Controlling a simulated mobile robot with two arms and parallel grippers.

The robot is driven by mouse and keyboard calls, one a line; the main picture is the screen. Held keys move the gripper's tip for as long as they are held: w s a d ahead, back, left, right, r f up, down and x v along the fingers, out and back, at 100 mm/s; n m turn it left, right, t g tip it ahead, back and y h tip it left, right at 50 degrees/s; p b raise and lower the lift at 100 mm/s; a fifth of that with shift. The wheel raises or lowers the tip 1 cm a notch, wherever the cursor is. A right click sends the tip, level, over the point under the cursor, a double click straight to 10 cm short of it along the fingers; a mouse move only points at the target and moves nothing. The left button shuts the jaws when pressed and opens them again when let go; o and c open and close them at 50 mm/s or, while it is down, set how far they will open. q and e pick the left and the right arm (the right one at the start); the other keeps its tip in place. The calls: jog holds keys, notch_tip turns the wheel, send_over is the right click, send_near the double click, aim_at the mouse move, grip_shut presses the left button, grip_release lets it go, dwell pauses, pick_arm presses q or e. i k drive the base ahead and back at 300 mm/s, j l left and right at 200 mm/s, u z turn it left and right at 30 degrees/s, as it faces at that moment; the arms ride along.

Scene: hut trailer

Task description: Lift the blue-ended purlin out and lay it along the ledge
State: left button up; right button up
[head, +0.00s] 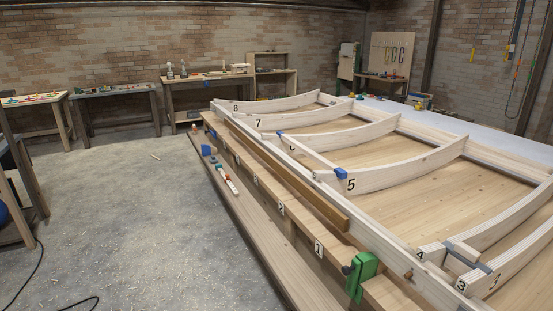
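The blue-ended purlin (311,154) is a short pale wooden bar with a blue patch at each end. A narrow wooden ledge (295,212) with number tags runs along the outer left side of the frame. A long brown timber strip (290,178) lies along it, beside the rail. Neither of my grippers is in view.
A green clamp (361,277) sits on the ledge at the near end. Another short bar (466,252) lies between ribs 4 and 3. Small tools (219,170) lie on a lower plank (236,218). The concrete floor (130,210) to the left is mostly clear. Workbenches (206,85) line the brick wall.

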aim_at(341, 174)
jog(key=i+j+z, duration=0.4)
jog(key=j, duration=0.3)
jog(key=i+j+z, duration=0.15)
jog(key=j, duration=0.25)
jog(key=i+j+z, duration=0.2)
jog(key=j, duration=0.25)
jog(key=i+j+u, duration=0.15)
jog(key=i+j, duration=0.25)
jog(key=i, duration=0.2)
